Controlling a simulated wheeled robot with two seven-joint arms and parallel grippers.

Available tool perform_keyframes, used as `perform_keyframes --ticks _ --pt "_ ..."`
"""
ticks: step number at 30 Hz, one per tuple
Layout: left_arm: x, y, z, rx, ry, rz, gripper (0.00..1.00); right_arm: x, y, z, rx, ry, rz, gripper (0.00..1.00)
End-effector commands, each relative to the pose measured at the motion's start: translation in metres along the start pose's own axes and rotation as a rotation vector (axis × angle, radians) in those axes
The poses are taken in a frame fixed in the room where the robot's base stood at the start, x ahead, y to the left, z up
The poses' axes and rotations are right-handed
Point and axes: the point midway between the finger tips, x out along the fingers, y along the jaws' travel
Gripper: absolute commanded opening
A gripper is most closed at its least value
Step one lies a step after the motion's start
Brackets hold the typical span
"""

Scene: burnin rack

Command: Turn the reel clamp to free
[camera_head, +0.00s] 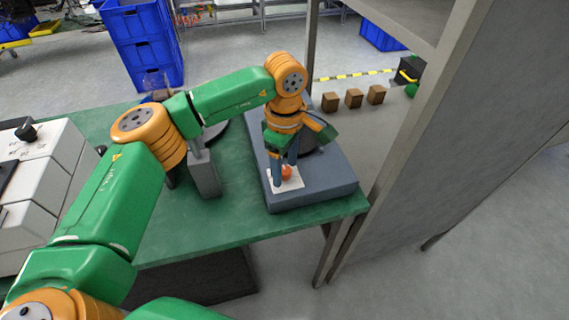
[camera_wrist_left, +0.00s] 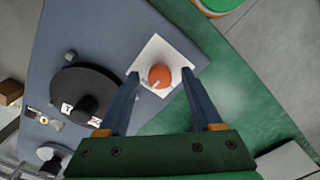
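An orange round knob (camera_wrist_left: 160,76) with a pale mark sits on a white square plate (camera_wrist_left: 153,50) on the blue-grey base; it is likely the reel clamp. In the head view the knob (camera_head: 286,172) shows partly behind my fingers. My left gripper (camera_head: 283,170) points down over the plate. In the left wrist view its two fingers (camera_wrist_left: 161,73) are apart, one on each side of the knob, with visible gaps; nothing is gripped. Whether the fingertips are level with the knob is unclear. My right gripper is not in view.
A black disc (camera_wrist_left: 90,95) with a raised centre lies on the blue-grey base (camera_head: 325,183) beside the plate. A grey block (camera_head: 205,175) stands left on the green table (camera_head: 225,225). A tall grey rack (camera_head: 415,150) rises at right. Small brown boxes (camera_head: 353,98) stand beyond.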

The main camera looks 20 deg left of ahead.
Motion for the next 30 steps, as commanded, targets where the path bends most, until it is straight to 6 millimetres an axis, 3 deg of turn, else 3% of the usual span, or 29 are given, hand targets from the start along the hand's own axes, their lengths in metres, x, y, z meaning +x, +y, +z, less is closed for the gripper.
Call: perform_keyframes --ticks 8,19,30 --pt "-0.002 0.001 0.000 -0.002 0.001 0.002 0.67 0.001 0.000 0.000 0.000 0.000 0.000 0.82" --pt "-0.067 0.001 0.000 -0.002 0.002 0.002 0.67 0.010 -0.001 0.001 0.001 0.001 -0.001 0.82" --pt "-0.071 0.000 0.001 0.000 0.001 0.001 0.67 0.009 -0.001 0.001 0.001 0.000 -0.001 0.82"
